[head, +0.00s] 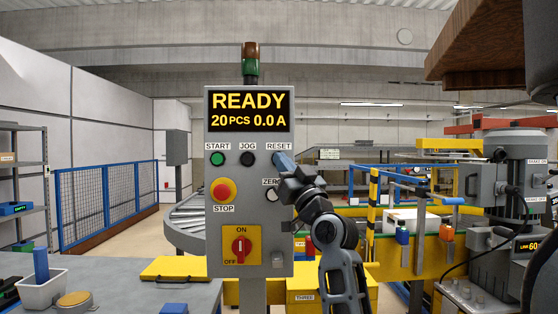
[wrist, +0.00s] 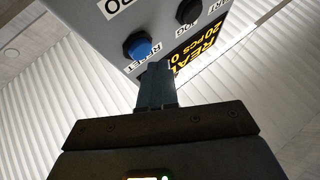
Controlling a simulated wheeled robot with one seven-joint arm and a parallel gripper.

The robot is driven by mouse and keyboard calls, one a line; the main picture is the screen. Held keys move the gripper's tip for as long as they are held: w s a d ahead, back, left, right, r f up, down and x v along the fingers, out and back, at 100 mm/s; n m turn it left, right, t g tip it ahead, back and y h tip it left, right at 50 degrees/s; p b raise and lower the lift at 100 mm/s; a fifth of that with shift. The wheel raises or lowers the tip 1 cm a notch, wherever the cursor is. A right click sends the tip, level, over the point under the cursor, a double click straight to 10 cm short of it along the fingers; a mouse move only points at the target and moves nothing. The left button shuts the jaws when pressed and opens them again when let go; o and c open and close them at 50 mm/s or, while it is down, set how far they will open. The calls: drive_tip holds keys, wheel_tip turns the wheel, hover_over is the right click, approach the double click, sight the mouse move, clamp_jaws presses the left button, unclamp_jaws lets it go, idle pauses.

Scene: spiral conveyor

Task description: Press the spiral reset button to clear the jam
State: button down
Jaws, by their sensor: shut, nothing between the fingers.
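The grey control panel (head: 215,240) stands upright in the middle of the head view. Its display (head: 249,111) reads READY, 20 PCS, 0.0 A. I cannot tell whether the fingers touch the panel.
The panel also carries a green START button (head: 217,158), a black JOG button (head: 248,158), a red STOP button (head: 223,190), a ZERO button (head: 271,195) and a red ON/OFF switch (head: 239,246). A grey table (head: 120,285) is at lower left. Yellow machinery (head: 400,255) stands at right.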

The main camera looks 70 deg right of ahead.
drive_tip(key=shift+s+a+p, duration=0.15)
drive_tip(key=shift+s+a, duration=0.15)
drive_tip(key=shift+a, duration=0.45)
drive_tip(key=shift+s+a+p, duration=0.2)
drive_tip(key=shift+s+a, duration=0.15)
drive_tip(key=shift+a, duration=0.45)
drive_tip(key=shift+s+a+p, duration=0.15)
drive_tip(key=shift+s+a, duration=0.15)
drive_tip(key=shift+a, duration=0.45)
drive_tip(key=shift+f+y, duration=0.1)
drive_tip(key=shift+y, duration=0.2)
drive_tip(key=a+f+n+g+y, duration=0.1)
drive_tip(key=a+f+y, duration=0.2)
drive_tip(key=a+f, duration=0.9)
drive_tip(key=a+f+n+g+y, duration=0.1)
drive_tip(key=a+f+y, duration=0.3)
drive_tip(key=a+f, duration=0.8)
drive_tip(key=s+a+f+n+g+y, duration=0.1)
drive_tip(key=s+a+f+y, duration=0.1)
drive_tip(key=s+a+f, duration=0.2)
drive_tip(key=s+a+f+n+g+y, duration=0.1)
drive_tip(key=s+a+f+n+y, duration=0.1)
drive_tip(key=s, duration=0.8)
drive_tip(key=s+a+f+n+g+y, duration=0.1)
drive_tip(key=s+a+f+n+y, duration=0.1)
drive_tip(key=s+a+f, duration=0.4)
drive_tip(key=shift+s+a+f+y, duration=0.35)
drive_tip(key=shift+s+a+y, duration=0.05)
drive_tip(key=shift+a+y, duration=0.45)
